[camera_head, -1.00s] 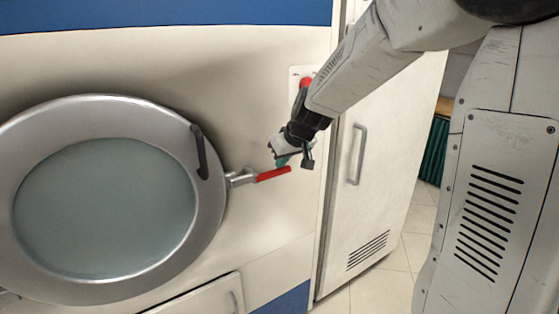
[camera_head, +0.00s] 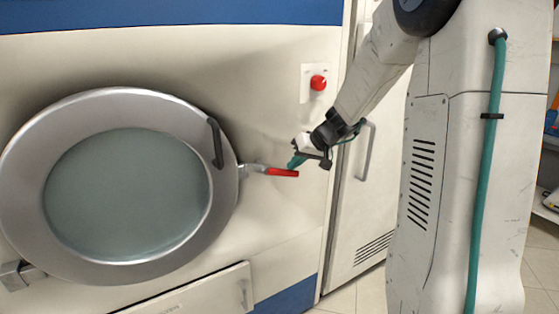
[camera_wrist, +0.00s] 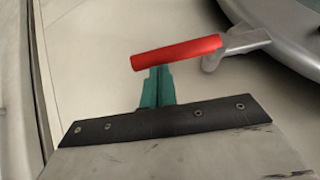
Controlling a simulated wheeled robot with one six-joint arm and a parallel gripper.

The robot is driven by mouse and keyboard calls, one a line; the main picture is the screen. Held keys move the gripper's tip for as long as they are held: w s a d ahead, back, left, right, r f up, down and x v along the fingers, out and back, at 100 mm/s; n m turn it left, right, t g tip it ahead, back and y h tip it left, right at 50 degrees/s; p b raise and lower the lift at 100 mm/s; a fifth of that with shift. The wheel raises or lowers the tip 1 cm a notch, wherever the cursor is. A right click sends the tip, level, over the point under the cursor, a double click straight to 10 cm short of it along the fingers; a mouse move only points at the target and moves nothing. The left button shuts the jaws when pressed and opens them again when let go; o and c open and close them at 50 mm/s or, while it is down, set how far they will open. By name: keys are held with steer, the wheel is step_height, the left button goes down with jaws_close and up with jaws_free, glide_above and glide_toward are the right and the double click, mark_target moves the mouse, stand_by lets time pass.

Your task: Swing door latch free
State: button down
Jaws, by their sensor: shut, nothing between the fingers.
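The door latch is a metal lever with a red grip (camera_head: 281,172) at the right rim of the round door (camera_head: 226,225). The lever points right, roughly level, and the door looks closed. My gripper (camera_head: 293,162) is just above the grip's right end, with teal fingers. In the wrist view the shut fingers (camera_wrist: 158,85) reach up to the lower edge of the red grip (camera_wrist: 175,52), near its free end. Nothing is between the fingers. I cannot tell whether they touch the grip.
A red knob (camera_head: 318,82) sits on the machine front above the latch. A black door handle (camera_head: 215,142) stands out on the door's upper right rim. A drawer (camera_head: 200,292) is below. A tall cabinet door (camera_head: 345,240) with a handle is close on the right.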

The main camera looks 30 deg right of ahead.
mark_target(294, 173)
step_height(294, 173, down, 3)
steer(key=m+y, duration=0.1)
steer(key=y, duration=0.2)
steer(key=shift+f, duration=0.1)
steer(key=a+f+m+t+y, duration=0.2)
steer(key=a+f+m+y, duration=0.1)
steer(key=y, duration=0.4)
steer(key=shift+a+f+m+t, duration=0.4)
steer(key=shift+a+f, duration=0.4)
steer(key=shift+f, duration=0.5)
steer(key=shift+a, duration=0.1)
steer(key=s+d, duration=0.5)
steer(key=d, duration=0.7)
steer(key=shift+d, duration=0.15)
